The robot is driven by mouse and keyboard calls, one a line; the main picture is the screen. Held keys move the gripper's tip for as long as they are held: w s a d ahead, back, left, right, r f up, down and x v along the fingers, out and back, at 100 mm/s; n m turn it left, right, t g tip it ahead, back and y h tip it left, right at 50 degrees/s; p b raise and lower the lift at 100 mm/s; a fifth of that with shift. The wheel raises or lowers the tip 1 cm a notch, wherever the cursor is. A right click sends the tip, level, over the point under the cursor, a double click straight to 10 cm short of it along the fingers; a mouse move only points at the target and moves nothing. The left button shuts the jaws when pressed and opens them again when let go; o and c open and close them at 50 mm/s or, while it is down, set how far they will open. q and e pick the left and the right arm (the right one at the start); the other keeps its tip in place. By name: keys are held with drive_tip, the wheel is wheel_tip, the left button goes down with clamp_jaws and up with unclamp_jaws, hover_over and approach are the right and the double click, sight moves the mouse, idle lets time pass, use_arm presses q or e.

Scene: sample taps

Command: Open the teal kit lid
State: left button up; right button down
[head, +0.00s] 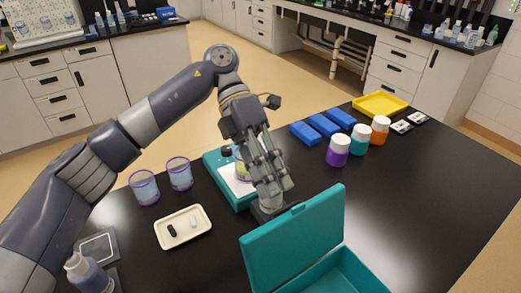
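The teal kit (345,277) stands at the near edge of the head view, cut off by the frame's bottom. Its teal lid (293,240) stands raised and tilted up from the box, with part of the inside showing. My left gripper (272,188) points down just behind the lid, apart from it in the picture. Its fingers look close together, but whether they are open or shut is unclear. A grey cylindrical piece (270,205) on a dark base is just below the fingertips; contact is unclear. My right gripper is out of view.
A teal-framed board (214,168) lies behind the gripper. A cream tray (184,238) and two purple-rimmed jars (144,188) (179,174) stand left. Capped bottles (338,150), blue boxes (323,124) and a yellow tray (380,104) stand farther back. The table's right side is clear.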

use_arm(q)
drive_tip(key=v, duration=0.7)
drive_tip(key=shift+r, duration=0.15)
drive_tip(key=shift+s, duration=0.1)
drive_tip(key=c, duration=0.4)
drive_tip(key=shift+d+m, duration=0.1)
drive_tip(key=shift+m, duration=0.2)
clamp_jaws()
drive_tip(key=s+d+f+m+t+y+p, duration=0.2)
drive_tip(key=f+m+t+p, duration=0.1)
drive_tip(key=m, duration=0.5)
drive_tip(key=s+d+f+m+t+y+p, duration=0.1)
drive_tip(key=d+f+m+t+y+p, duration=0.1)
drive_tip(key=m, duration=0.7)
drive_tip(key=shift+s+f+t+y+p, duration=0.45)
drive_tip(key=shift+f+t+p, duration=0.65)
drive_tip(key=shift+f, duration=0.65)
